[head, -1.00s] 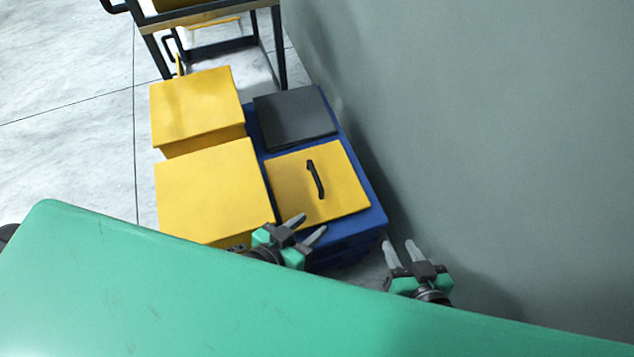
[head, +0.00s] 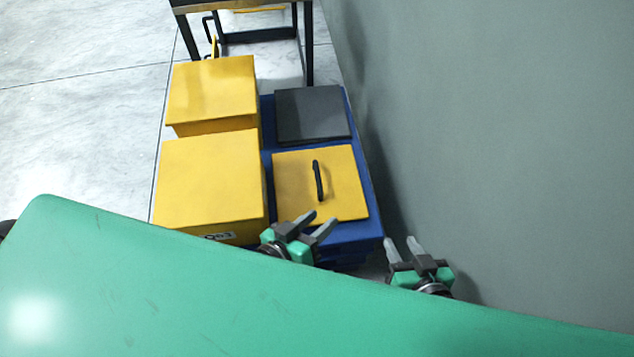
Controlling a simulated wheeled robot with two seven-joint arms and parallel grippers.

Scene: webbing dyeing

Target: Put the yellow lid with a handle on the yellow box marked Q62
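The yellow lid (head: 292,190) with a black bar handle (head: 318,180) lies flat on a blue stand or box (head: 352,232) along the wall. Two yellow boxes stand left of it: a nearer one (head: 208,180) and a farther one (head: 212,90). No Q62 mark is readable. My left gripper (head: 323,222) is open and empty at the lid's near edge in the picture; contact cannot be told. My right gripper (head: 402,242) is open and empty, right of the blue stand.
A dark grey flat panel (head: 311,114) lies on the blue stand behind the yellow lid. A dark-framed rack or cart (head: 308,50) stands at the back. A grey-green wall (head: 500,140) closes off the right. Pale floor (head: 80,120) is open at the left.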

